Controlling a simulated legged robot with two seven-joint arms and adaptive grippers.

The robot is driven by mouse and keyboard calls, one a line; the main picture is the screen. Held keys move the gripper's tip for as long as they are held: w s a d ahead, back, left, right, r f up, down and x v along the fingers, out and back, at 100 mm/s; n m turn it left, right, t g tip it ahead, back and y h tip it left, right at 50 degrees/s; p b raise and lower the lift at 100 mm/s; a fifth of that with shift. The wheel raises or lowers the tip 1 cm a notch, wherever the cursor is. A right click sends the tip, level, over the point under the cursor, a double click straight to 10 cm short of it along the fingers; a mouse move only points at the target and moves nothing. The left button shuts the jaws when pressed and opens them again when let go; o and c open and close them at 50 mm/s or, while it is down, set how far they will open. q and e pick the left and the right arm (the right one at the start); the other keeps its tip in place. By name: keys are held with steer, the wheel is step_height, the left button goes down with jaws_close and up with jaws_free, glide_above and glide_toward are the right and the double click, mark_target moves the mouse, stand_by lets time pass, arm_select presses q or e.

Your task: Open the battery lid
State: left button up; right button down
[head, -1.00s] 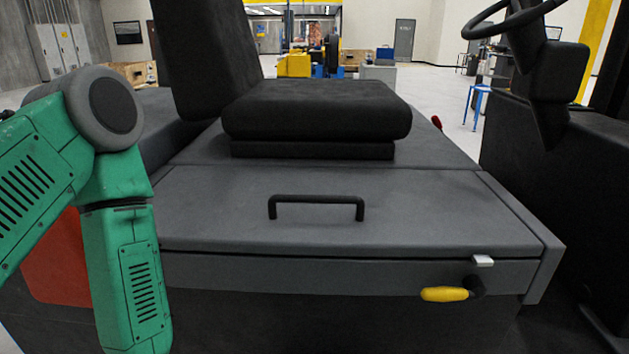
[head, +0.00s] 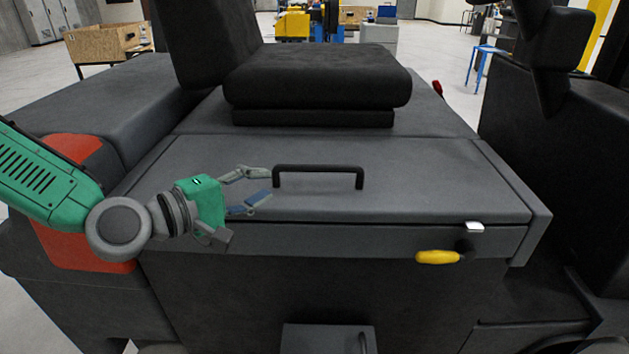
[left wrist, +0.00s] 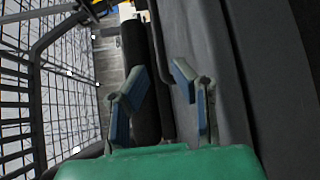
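The battery lid (head: 420,180) is the grey panel in front of the seat, and it lies closed. A black bar handle (head: 318,170) stands on it. A yellow-gripped lever (head: 437,257) and a small light-coloured tab (head: 474,226) are at its front right. My left gripper (head: 262,186) is open just left of the handle, with its fingers pointing toward the handle's left post. In the left wrist view its blue-padded fingers (left wrist: 160,82) are spread apart. I cannot tell whether they touch the handle. My right gripper is out of view.
The black seat (head: 318,85) stands behind the lid. A dark console (head: 545,140) rises at the right. A grey step-like block (head: 328,338) is low in front. A wooden crate (head: 100,45) stands at the far left.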

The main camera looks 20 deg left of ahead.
mark_target(309, 171)
arm_select(q)
steer(key=shift+w+d+f+b, duration=0.2)
steer(key=shift+w+d+b, duration=0.35)
steer(key=shift+b, duration=2.25)
steer(key=x, duration=1.1)
steer(key=shift+r+p, duration=0.1)
steer(key=shift+p, duration=0.2)
steer(key=shift+a, duration=0.1)
jaws_close()
